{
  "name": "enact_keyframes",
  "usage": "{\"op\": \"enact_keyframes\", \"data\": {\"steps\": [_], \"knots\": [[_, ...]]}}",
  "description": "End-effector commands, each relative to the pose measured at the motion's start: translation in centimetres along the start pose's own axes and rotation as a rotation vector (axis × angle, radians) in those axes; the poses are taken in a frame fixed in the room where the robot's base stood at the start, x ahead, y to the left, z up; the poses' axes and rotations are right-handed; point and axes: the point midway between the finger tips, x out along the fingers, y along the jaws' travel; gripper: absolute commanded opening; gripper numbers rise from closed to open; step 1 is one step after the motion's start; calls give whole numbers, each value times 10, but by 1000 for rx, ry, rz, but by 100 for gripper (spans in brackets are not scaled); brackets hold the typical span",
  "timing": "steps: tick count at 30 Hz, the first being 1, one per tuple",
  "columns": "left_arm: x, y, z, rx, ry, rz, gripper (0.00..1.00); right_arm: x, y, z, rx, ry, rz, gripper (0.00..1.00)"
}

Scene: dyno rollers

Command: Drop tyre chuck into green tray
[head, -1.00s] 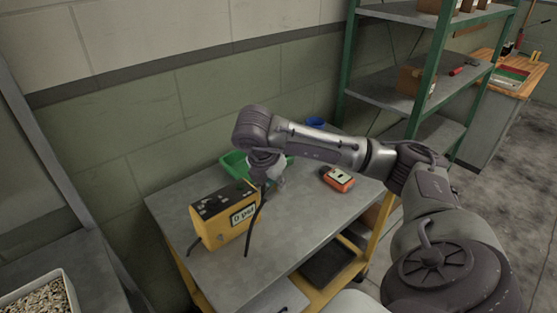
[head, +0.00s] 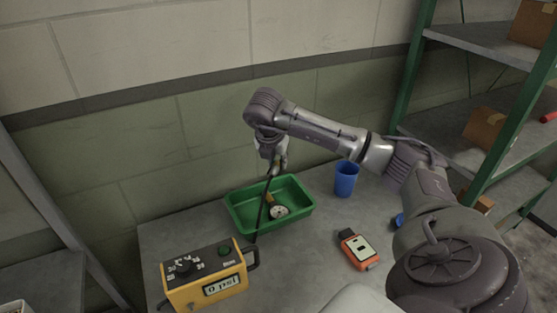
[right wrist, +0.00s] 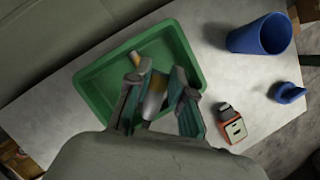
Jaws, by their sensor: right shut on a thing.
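The green tray (head: 240,212) sits at the back of the grey bench, and its near wall and floor show. My right gripper (head: 276,164) is above the tray, pointing down. In the right wrist view its fingers (right wrist: 155,88) are shut on the silver tyre chuck (right wrist: 153,100), over the tray (right wrist: 188,47). The chuck is partly hidden by the fingers. A black hose (head: 262,210) hangs from the gripper past the tray's left part towards the yellow box. A round white item (head: 279,212) and a small brownish piece lie in the tray. My left gripper is not in view.
A yellow inflator box (head: 205,283) reading 0 psi stands at the front left. A blue cup (head: 346,180) stands right of the tray. An orange meter (head: 358,250) lies in front of it. Green-framed shelves stand at the right, and the wall is close behind.

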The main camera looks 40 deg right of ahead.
Motion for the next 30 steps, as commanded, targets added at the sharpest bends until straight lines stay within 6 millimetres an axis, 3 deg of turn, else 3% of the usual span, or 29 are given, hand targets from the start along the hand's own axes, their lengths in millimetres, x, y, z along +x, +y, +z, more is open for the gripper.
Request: {"op": "enact_keyframes", "data": {"steps": [12, 22, 23, 24, 27, 30], "knots": [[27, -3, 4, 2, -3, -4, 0, 44, 0, -19, 0, 0, 0, 0], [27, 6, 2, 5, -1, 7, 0, 47, 0, -20, 1, 0, 0, 0], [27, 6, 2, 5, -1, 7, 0, 47, 0, -20, 1, 0, 0, 26], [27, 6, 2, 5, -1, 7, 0, 47, 0, -20, 1, 0, 0, 33], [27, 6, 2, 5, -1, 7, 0, 46, 0, -20, 1, 0, 0, 50], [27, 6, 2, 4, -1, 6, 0, 46, 0, -20, 1, 0, -1, 51]]}}
